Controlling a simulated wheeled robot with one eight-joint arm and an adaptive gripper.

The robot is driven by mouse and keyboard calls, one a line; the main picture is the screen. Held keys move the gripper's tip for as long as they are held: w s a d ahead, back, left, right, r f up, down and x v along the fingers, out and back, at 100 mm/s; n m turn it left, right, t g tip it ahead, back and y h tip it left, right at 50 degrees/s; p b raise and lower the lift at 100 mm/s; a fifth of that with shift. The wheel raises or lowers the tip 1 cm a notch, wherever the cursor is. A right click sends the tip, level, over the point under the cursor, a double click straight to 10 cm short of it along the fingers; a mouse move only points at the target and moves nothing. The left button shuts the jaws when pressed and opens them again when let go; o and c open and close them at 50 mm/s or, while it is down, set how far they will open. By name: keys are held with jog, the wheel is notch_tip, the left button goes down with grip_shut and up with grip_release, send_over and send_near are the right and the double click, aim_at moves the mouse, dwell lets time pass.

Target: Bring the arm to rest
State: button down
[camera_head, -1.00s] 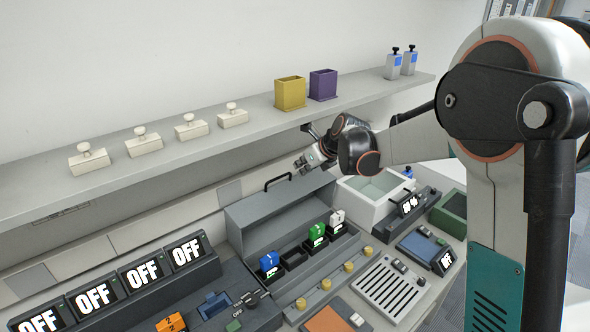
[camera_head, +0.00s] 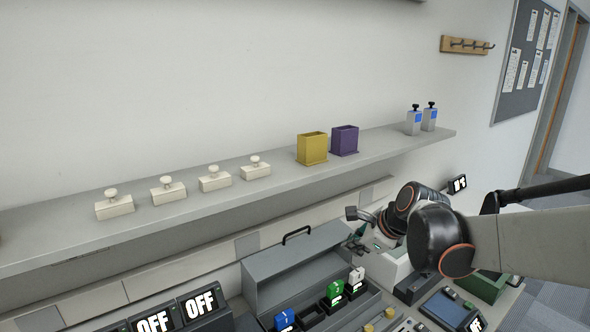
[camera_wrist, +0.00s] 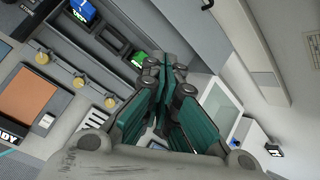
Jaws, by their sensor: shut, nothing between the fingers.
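My gripper (camera_wrist: 160,75) shows in the wrist view with its green-padded fingers closed together and nothing between them. In the head view my gripper (camera_head: 362,232) is at the end of my arm, which reaches in from the right edge. It hangs above the bench, just right of the open grey box (camera_head: 290,262) and over the white bin (camera_head: 380,268). The fingers are small and partly hidden behind the wrist in that view.
A long shelf (camera_head: 225,207) runs along the wall behind, carrying several white knobbed blocks (camera_head: 168,190), a yellow holder (camera_head: 312,149), a purple holder (camera_head: 344,141) and two small bottles (camera_head: 414,122). Blue, green (camera_head: 334,291) and white modules stand in the box's row. Displays (camera_head: 200,302) read OFF.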

jog(key=s+d+f+n+h+b, duration=0.1)
jog(key=s+n+h, duration=0.1)
jog(key=s+n, duration=0.9)
jog(key=s+d+f+n+h+b, duration=0.1)
jog(key=s+d+n, duration=0.1)
jog(key=s+n, duration=1)
jog(key=s, duration=0.2)
jog(key=shift+s+d+h, duration=0.25)
jog(key=shift+s+h, duration=0.05)
jog(key=shift+h, duration=0.1)
